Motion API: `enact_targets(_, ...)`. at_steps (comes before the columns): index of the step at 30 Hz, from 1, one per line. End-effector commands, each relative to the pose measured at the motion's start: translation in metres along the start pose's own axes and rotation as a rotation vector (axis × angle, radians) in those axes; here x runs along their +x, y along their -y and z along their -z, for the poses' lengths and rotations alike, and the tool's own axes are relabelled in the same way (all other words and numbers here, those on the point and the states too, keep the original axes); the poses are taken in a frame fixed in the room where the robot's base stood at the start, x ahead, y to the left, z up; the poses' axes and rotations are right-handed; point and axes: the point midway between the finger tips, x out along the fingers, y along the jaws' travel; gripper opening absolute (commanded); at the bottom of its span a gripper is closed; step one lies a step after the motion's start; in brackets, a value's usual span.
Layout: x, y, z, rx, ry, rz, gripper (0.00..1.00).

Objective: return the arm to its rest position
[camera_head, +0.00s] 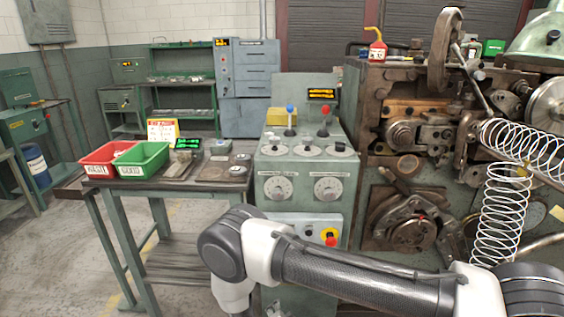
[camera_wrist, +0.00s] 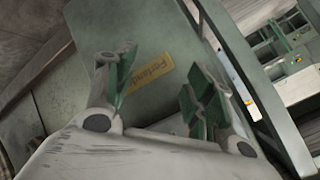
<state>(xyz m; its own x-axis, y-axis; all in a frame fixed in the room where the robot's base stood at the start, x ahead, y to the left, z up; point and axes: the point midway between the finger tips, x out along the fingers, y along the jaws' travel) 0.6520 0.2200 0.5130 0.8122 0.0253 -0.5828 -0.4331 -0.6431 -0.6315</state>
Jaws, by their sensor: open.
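My arm stretches across the bottom of the head view, in front of the green control console (camera_head: 305,168). Its end is out of the frame there. In the wrist view my gripper (camera_wrist: 160,95) is open, with its two green-padded fingers apart and nothing between them. Behind the fingers is a grey-green panel with a yellow label (camera_wrist: 152,70) that shows tilted.
A table (camera_head: 165,183) on the left bears a red bin (camera_head: 107,172), a green bin (camera_head: 140,176) and small items. The coiling machine (camera_head: 425,110) with large wire springs (camera_head: 497,225) stands at right. Floor left of the table is open.

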Motion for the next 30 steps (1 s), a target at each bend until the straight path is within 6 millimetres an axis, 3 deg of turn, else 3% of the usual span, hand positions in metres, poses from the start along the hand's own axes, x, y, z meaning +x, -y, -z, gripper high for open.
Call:
enact_targets(3,-0.018,-0.018,-0.028,-0.219,0.213,-0.164,0.54)
enact_targets(6,-0.045,-0.011,-0.035,-0.389,0.410,-0.270,0.54)
enact_targets(11,-0.102,0.026,-0.008,-0.620,0.708,-0.359,0.54)
enact_targets(17,-0.178,0.078,0.078,-0.835,0.981,-0.367,0.54)
enact_targets(21,-0.231,0.102,0.155,-0.947,1.100,-0.346,0.54)
enact_targets(25,-0.279,0.113,0.229,-1.023,1.159,-0.325,0.54)
enact_targets(30,-0.342,0.110,0.320,-1.084,1.167,-0.308,0.54)
